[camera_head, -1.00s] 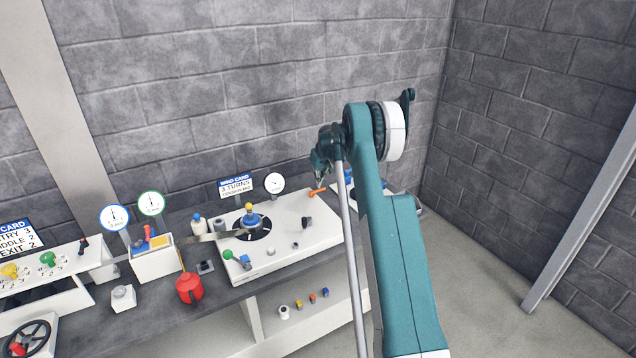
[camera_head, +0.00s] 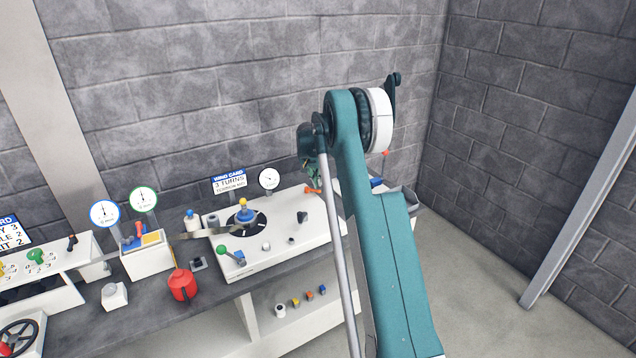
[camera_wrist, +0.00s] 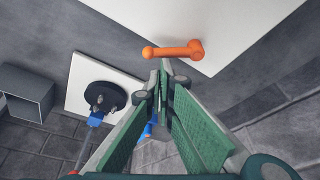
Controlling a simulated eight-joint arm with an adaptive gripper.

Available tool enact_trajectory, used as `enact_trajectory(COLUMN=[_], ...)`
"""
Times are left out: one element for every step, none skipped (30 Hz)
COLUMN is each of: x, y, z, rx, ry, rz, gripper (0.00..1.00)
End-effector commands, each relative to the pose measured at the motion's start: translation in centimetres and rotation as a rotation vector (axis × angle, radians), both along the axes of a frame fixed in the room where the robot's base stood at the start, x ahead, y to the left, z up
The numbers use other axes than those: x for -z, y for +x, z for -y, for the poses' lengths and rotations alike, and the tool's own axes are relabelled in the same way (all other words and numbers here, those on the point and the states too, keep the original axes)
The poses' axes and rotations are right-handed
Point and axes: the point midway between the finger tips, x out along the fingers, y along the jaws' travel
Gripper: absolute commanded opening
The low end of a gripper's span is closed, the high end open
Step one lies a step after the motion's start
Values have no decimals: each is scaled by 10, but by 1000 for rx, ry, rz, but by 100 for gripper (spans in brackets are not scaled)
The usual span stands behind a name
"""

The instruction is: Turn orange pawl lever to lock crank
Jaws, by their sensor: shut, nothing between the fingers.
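The orange pawl lever (camera_wrist: 175,52) sits at the edge of a white panel in the wrist view, its arm pointing left from a round pivot. In the head view, the lever (camera_head: 312,189) shows at the panel's back right, partly hidden by my gripper (camera_head: 309,177). My gripper (camera_wrist: 167,74) is shut and empty, its fingertips close beside the lever's arm; I cannot tell whether they touch. The crank (camera_head: 246,214), with a blue hub and yellow knob, stands on a black dial on the white panel (camera_head: 285,241).
A wind card (camera_head: 229,182) and a white gauge (camera_head: 269,179) stand behind the panel. A green-knobbed lever (camera_head: 228,252) is at its front left. A grey open bin (camera_wrist: 27,92) shows in the wrist view.

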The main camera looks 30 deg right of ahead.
Motion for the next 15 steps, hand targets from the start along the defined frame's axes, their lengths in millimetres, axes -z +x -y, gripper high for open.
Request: enact_trajectory(x=[1,1,1,1,1,1,1,1,1,1,1,1,1,1,1], y=[-1,-2,-4,-5,-6,-8,-9,-10,-11,-12,-13,-13,-14,-14,-15], z=[-3,-4,-5,-6,-7,-8,-9,-10,-11,-11,-12,-14,-14,-15,-16], rx=[43,71,108,136,164,199,224,248,277,297,316,341,357,372,389], ry=[-1,0,-1,0,-1,-1,1,0,-1,-1,0,0,0,0,0], rz=[0,0,-1,-1,0,-1,-1,0,0,-1,0,-1,0,0,1], gripper=[0,0,0,0,0,0,0,0,0,0,0,0,0,0,0])
